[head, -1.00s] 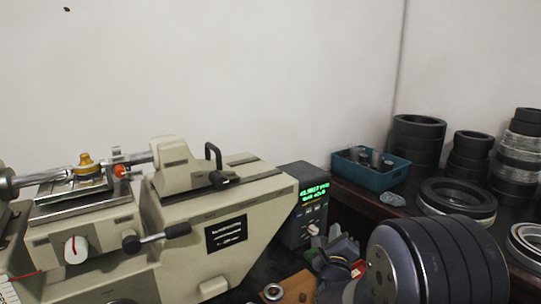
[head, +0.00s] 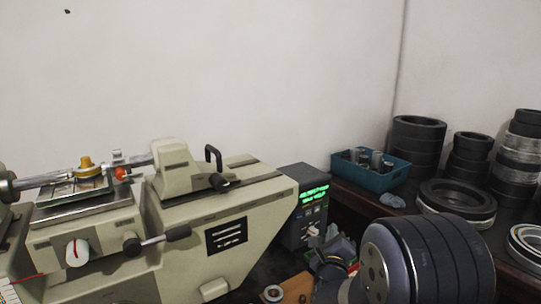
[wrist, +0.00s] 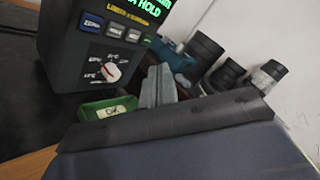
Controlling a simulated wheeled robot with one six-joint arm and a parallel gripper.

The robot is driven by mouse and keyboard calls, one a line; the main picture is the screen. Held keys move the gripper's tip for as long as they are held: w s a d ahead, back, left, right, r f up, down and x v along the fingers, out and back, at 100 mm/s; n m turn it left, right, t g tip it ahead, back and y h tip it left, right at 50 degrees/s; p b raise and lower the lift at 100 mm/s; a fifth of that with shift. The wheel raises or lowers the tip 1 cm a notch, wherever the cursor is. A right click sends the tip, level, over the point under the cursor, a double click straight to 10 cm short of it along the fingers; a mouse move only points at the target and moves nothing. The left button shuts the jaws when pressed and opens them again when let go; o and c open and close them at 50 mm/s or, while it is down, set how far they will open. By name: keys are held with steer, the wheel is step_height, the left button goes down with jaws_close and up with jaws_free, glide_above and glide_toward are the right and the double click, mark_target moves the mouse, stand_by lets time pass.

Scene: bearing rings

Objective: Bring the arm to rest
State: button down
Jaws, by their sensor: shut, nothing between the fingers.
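My gripper (wrist: 158,87) shows in the wrist view as grey fingers beyond the broad dark body in the foreground. The fingers are together and I see nothing held between them. In the head view my dark, ribbed wrist (head: 428,262) is at the lower right. The grey gripper parts (head: 338,250) show to its left, low in front of the gauge's display box (head: 306,205), partly hidden by the wrist. A small bearing ring (head: 273,293) lies at the bottom edge on an orange-brown board.
The large beige machine (head: 215,235) fills the left. A blue bin (head: 372,181) with grey cylinders and stacks of dark rings (head: 418,145) stand on the bench at right. A green tray (wrist: 97,112) with a label lies near my fingers.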

steer(key=w, duration=0.1)
steer(key=w+a+b, duration=0.1)
steer(key=w+a, duration=0.1)
steer(key=shift+f+b, duration=0.25)
steer(key=shift+b, duration=0.05)
steer(key=b, duration=0.4)
steer(key=r+p, duration=0.1)
steer(key=p, duration=0.1)
steer(key=shift+p, duration=0.3)
steer(key=p, duration=0.5)
